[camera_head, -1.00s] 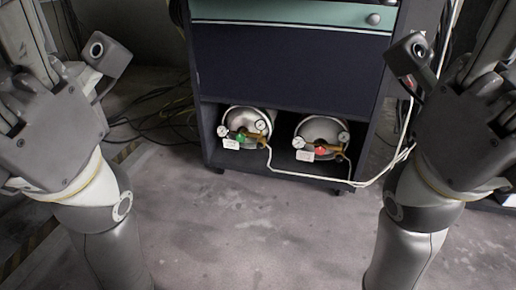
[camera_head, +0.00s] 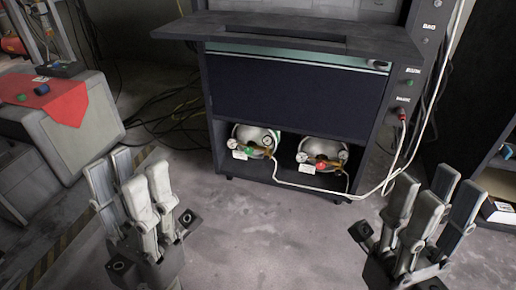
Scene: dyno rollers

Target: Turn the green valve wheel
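The small green valve wheel (camera_head: 242,154) sits on the front of the left silver gas cylinder (camera_head: 256,138), in the low open bay of the dark cabinet. A gauge and a white tag are beside it. A red valve wheel (camera_head: 320,164) is on the right cylinder (camera_head: 325,149). My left gripper (camera_head: 129,168) points up, open and empty, in front of the cabinet and to the left of the green wheel. My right gripper (camera_head: 437,185) is also open and empty, well to the right of both cylinders. Neither gripper touches a valve.
The dark cabinet (camera_head: 290,95) has a shelf (camera_head: 290,32) jutting out above the bay. A white hose (camera_head: 385,183) runs from the cylinders up its right side. A grey case (camera_head: 75,130) with a red cloth stands at left. The floor before the cabinet is clear.

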